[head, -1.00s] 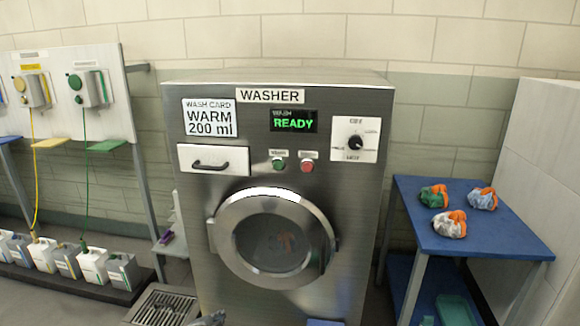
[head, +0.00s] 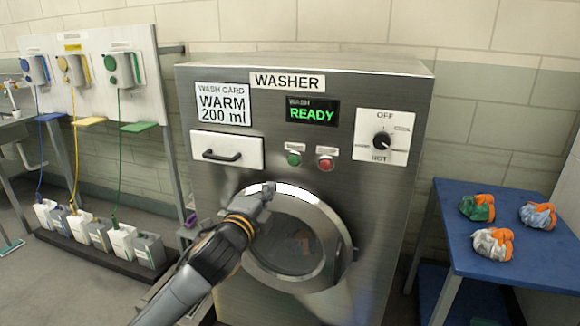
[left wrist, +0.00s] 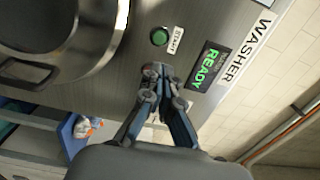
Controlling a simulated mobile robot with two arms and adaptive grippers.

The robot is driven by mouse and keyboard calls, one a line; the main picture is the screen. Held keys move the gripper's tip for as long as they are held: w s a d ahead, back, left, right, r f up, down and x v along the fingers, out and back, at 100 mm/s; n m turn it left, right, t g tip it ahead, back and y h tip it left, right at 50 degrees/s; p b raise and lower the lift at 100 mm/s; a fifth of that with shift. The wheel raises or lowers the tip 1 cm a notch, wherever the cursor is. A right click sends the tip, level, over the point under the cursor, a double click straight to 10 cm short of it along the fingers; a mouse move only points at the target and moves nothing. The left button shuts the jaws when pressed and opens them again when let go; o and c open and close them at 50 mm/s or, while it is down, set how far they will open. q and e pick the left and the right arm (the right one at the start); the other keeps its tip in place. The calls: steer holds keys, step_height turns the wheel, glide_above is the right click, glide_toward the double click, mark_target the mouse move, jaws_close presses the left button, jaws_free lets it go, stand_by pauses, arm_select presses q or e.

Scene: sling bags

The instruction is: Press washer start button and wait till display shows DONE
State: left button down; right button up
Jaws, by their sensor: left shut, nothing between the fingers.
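The steel washer (head: 390,230) stands ahead with its round door (head: 338,262) shut and something orange dimly seen behind the glass. Its display (head: 313,112) reads READY in green, and it also shows in the left wrist view (left wrist: 208,67). The green start button (head: 293,159) sits below the display, left of a red button (head: 325,164). In the left wrist view the green button (left wrist: 159,37) is just beyond my fingertips. My left gripper (head: 268,188) is shut and empty, below and left of the green button, apart from it. My right gripper is out of view.
A drawer (head: 227,151) and a wash card (head: 223,104) reading WARM 200 ml are at the panel's left, a dial (head: 381,142) at its right. A blue table (head: 455,200) with three bundles stands right. Dispensers (head: 117,70) and several jugs (head: 120,238) are left.

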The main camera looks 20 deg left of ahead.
mark_target(292, 162)
arm_select(q)
steer(key=w, duration=0.4)
steer(key=w+p, duration=0.1)
steer(key=w, duration=0.9)
steer(key=shift+d+p, duration=0.25)
steer(key=shift+p, duration=0.05)
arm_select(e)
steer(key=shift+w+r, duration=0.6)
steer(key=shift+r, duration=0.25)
